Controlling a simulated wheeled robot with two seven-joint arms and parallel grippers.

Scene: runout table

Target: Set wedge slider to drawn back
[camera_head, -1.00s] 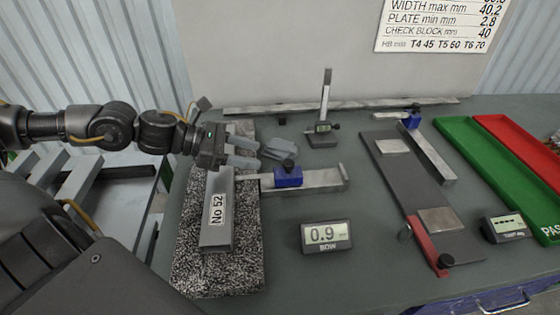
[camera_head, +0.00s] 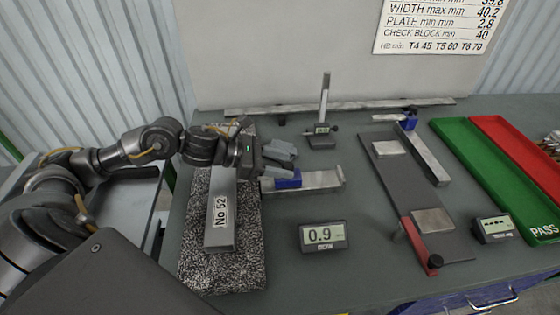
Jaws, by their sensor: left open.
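My left gripper (camera_head: 284,157) is open and empty, just behind and above the blue block. Its fingers point right and hide the block's top and black knob. I cannot tell whether they touch it. My right gripper is out of view.
A display reading 0.9 (camera_head: 323,236) stands in front of the bar. A gauge stand (camera_head: 322,130) is behind it. A dark plate (camera_head: 405,190) with a red bar, another blue block (camera_head: 408,122), and green (camera_head: 492,165) and red trays lie to the right.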

